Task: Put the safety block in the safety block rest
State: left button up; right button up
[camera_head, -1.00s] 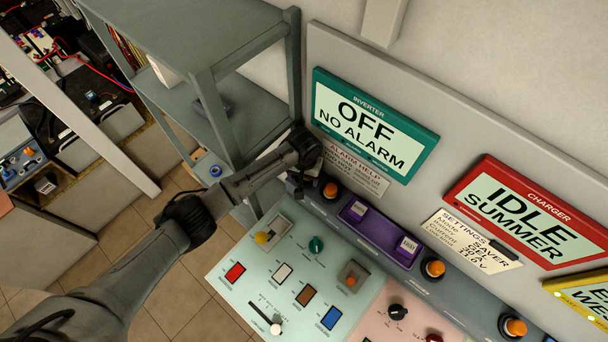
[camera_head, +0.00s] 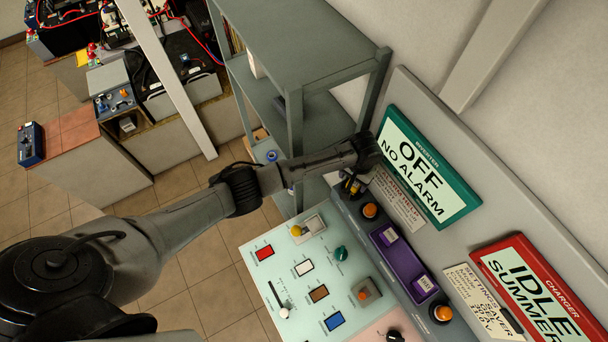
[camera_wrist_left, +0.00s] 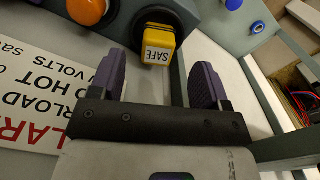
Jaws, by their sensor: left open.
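A yellow block (camera_wrist_left: 158,42) with a white SAFE label sits on a dark mount at the top of the wrist view. My left gripper (camera_wrist_left: 160,64) is open, with one purple finger on each side of the block's lower end; contact cannot be told. In the head view my left gripper (camera_head: 352,184) is at the console's far left corner, where the arm mostly hides the block. A purple holder (camera_head: 404,262) with two white-labelled pieces lies along the console's back strip. I cannot tell whether it is the safety block rest. My right gripper is not in view.
The console (camera_head: 290,262) carries switches, knobs and orange buttons (camera_head: 370,210). A grey shelf (camera_head: 300,50) stands close behind the left arm. A wall panel with the green-framed OFF display (camera_head: 425,168) rises beside the gripper. Open tiled floor (camera_head: 195,285) lies left of the console.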

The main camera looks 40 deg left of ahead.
pick_arm(q)
jog(key=s+d+f+m+t+h, duration=0.1)
jog(key=s+d+f, duration=0.15)
jog(key=s, duration=0.55)
jog(key=s+d+f+m+h, duration=0.1)
jog(key=s+d+m, duration=0.15)
jog(key=s, duration=0.55)
jog(key=s+a+r+t+y, duration=0.1)
jog(key=s+a+r, duration=0.3)
jog(key=s, duration=0.6)
jog(key=s+a+r+t, duration=0.1)
jog(key=s+a+r, duration=0.3)
jog(key=s, duration=0.5)
jog(key=shift+s+a+n+t+y, duration=0.3)
jog(key=shift+s+a+n+y, duration=0.15)
jog(key=shift+a, duration=0.75)
